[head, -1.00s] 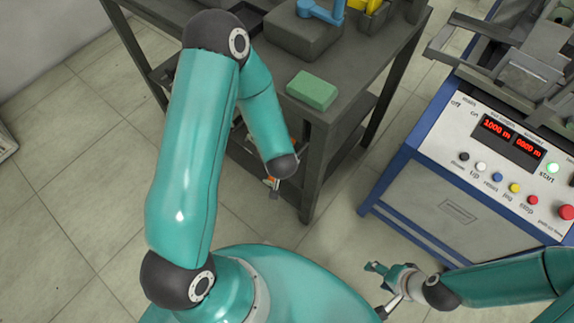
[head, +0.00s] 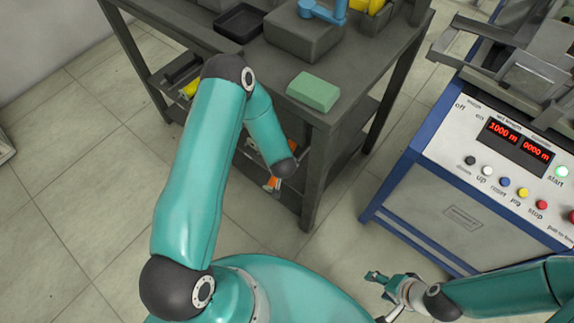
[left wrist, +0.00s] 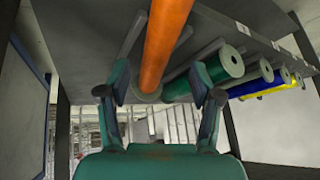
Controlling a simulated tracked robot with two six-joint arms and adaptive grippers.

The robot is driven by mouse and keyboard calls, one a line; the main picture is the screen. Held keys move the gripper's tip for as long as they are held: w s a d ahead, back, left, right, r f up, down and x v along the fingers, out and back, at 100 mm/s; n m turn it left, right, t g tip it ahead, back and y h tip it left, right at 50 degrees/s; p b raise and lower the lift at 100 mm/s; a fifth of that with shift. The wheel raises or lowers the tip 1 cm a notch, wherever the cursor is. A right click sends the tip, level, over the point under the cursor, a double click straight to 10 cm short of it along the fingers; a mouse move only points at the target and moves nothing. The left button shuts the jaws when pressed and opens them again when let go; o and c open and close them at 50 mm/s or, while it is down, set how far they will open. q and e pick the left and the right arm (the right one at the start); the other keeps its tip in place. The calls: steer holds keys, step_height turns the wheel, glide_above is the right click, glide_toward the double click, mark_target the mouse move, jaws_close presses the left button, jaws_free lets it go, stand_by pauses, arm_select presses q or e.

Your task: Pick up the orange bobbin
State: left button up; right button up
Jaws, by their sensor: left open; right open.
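The orange bobbin (left wrist: 165,40) runs from the top of the left wrist view down between the spread fingers of my left gripper (left wrist: 160,82). A grey round flange shows at its lower end. The fingers stand open on both sides; no clear grip on the bobbin shows. In the head view a small orange patch (head: 271,184) shows just below my left forearm's end, which hides most of that gripper. My right gripper (head: 386,296) is open and empty near the lower right, away from the bobbin.
Green (left wrist: 215,72), blue (left wrist: 258,82) and yellow (left wrist: 284,80) bobbins sit to the right of the orange one under a grey shelf. The dark table (head: 375,62) bears a green block (head: 313,91). The winding machine (head: 450,215) stands at right. Floor between them is clear.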

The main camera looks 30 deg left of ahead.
arm_select(q)
steer(key=x, duration=0.3)
steer(key=shift+f, duration=0.3)
jaws_close()
